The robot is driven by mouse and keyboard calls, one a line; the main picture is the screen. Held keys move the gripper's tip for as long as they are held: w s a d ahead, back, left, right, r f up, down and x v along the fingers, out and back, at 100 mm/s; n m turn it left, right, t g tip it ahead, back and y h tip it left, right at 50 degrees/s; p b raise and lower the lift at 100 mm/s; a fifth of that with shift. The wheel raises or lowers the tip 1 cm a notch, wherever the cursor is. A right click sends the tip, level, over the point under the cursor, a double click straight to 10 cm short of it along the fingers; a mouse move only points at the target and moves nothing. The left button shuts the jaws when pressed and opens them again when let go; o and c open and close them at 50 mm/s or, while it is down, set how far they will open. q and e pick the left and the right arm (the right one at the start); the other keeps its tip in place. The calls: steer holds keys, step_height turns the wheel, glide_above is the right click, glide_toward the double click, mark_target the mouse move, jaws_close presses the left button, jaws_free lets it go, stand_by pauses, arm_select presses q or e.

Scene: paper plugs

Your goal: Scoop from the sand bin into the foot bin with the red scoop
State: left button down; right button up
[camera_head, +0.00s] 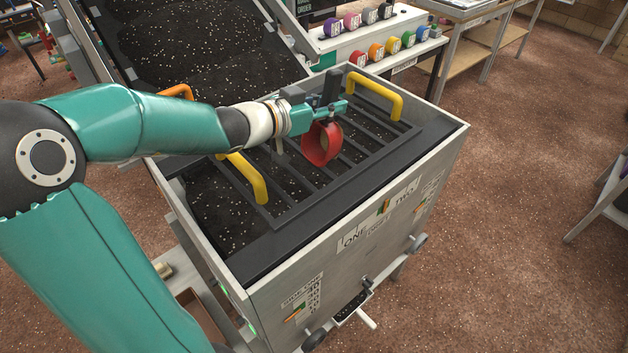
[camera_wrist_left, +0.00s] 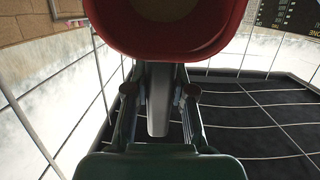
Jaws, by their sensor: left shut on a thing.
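My left gripper (camera_head: 325,100) is shut on the red scoop (camera_head: 322,144), which hangs tilted above the grate of the front bin (camera_head: 362,262). In the left wrist view, the scoop's red cup (camera_wrist_left: 165,45) fills the top, and its grey handle (camera_wrist_left: 158,100) runs down between the fingers of the left gripper (camera_wrist_left: 160,105). I cannot tell whether the scoop holds anything. Dark white-specked material lies in the front bin and in the back bin (camera_head: 97,58). No readable label tells which is the sand bin or foot bin. My right gripper is out of view.
A dark grate (camera_head: 345,203) with yellow handles (camera_head: 247,178) covers much of the front bin. An orange handle (camera_head: 176,91) shows behind my arm. Colored numbered cups (camera_head: 376,52) stand on a white shelf at the back.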

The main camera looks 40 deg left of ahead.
mark_target(327, 86)
arm_select(q)
steer(key=shift+s+a+r+t, duration=0.1)
steer(key=shift+s+r+t, duration=0.15)
steer(key=shift+s+t, duration=0.6)
steer(key=shift+r+b, duration=0.4)
steer(key=shift+r, duration=1.6)
